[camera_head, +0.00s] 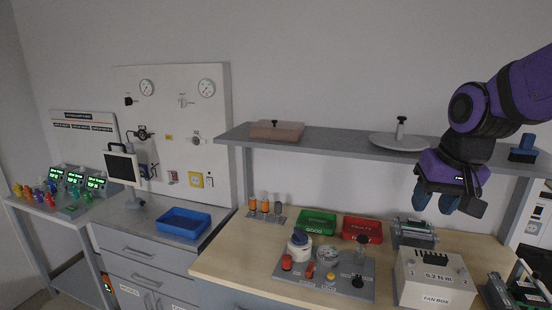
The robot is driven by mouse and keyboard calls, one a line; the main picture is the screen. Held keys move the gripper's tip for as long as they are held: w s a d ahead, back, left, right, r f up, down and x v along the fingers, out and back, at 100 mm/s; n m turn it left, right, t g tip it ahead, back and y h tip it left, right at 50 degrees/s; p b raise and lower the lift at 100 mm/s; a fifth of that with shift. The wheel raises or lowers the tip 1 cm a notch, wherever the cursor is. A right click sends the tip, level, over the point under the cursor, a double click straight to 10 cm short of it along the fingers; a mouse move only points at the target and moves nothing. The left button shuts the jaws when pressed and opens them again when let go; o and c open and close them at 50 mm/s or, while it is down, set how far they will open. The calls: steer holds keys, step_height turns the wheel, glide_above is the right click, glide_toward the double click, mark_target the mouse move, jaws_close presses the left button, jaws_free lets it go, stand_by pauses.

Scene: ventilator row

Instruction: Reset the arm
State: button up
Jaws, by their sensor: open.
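My gripper (449,201) is on the purple and black arm (495,105) at the upper right. It hangs in the air in front of the grey shelf (340,143), above the right part of the wooden workbench (225,262). Its blue-grey fingertips point down and stand apart. Nothing shows between them.
Below my gripper are a white fan box (432,282) and a grey metal device (415,232). Red (362,228) and green (316,222) trays and a control panel (325,272) stand left of them. A white lidded dish (398,141) and blue block (523,148) are on the shelf.

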steer(key=s+d+r+t, duration=0.1)
steer(key=s+r, duration=0.1)
steer(key=s, duration=0.5)
steer(key=s+d+r+n+t, duration=0.1)
steer(key=s+r, duration=0.2)
steer(key=s, duration=0.4)
steer(key=shift+s+n+h, duration=0.15)
steer(key=shift+n+h, duration=0.15)
steer(key=shift+h, duration=0.1)
stand_by(0.8)
